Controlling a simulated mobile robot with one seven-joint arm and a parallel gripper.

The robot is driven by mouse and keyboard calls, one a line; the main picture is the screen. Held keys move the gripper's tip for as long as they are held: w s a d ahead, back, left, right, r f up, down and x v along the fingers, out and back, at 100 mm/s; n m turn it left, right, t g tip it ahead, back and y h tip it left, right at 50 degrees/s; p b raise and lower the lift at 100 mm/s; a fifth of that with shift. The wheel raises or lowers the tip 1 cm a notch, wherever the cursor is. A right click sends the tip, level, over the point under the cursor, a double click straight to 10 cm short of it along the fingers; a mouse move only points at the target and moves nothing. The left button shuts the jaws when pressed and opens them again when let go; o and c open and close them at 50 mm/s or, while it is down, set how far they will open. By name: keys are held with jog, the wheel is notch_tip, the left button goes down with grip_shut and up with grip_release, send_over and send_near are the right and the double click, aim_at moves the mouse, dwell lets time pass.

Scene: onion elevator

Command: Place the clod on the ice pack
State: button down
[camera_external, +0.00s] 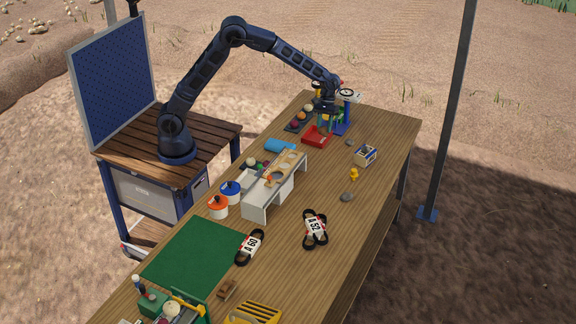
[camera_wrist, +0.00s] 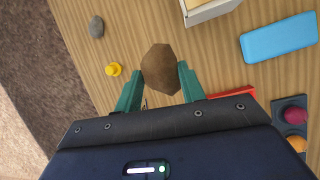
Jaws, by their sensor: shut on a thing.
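The clod (camera_wrist: 160,68), a brown faceted lump, is between the green fingers of my gripper (camera_wrist: 160,82) in the wrist view. My gripper is shut on it and holds it over the wooden table. In the external view my gripper (camera_external: 326,112) is near the far end of the table, by the red tray; I cannot make out the clod there. The ice pack is a flat light-blue block (camera_external: 280,146) lying on the table, left of and nearer than my gripper. It also shows at the upper right of the wrist view (camera_wrist: 280,37), apart from the clod.
A red tray (camera_external: 317,137) and a dark tray of coloured balls (camera_external: 296,126) lie near my gripper. A blue stand with a pale top (camera_external: 348,97) rises beside it. A long white rack (camera_external: 262,200) stands just nearer than the ice pack. A yellow duck (camera_external: 354,174) and grey stones lie rightward.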

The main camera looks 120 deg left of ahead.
jog(key=shift+s+r, duration=0.15)
jog(key=shift+r, duration=0.25)
jog(key=s+a+r, duration=0.1)
jog(key=s+r, duration=0.1)
jog(key=s, duration=0.4)
jog(key=s+a+r, duration=0.1)
jog(key=s+a, duration=0.1)
jog(key=s, duration=0.4)
jog(key=m+t, duration=0.1)
send_over(280, 146)
jog(key=s+a, duration=0.1)
jog(key=a, duration=0.2)
jog(key=shift+t+h, duration=0.3)
jog(key=f, duration=1.8)
jog(key=shift+s+d+f, duration=0.15)
jog(key=shift+d+f, duration=0.1)
jog(key=shift+f, duration=0.15)
jog(key=c, duration=0.9)
grip_release()
jog(key=shift+f, duration=0.1)
jog(key=shift+o, duration=0.2)
jog(key=v, duration=1.2)
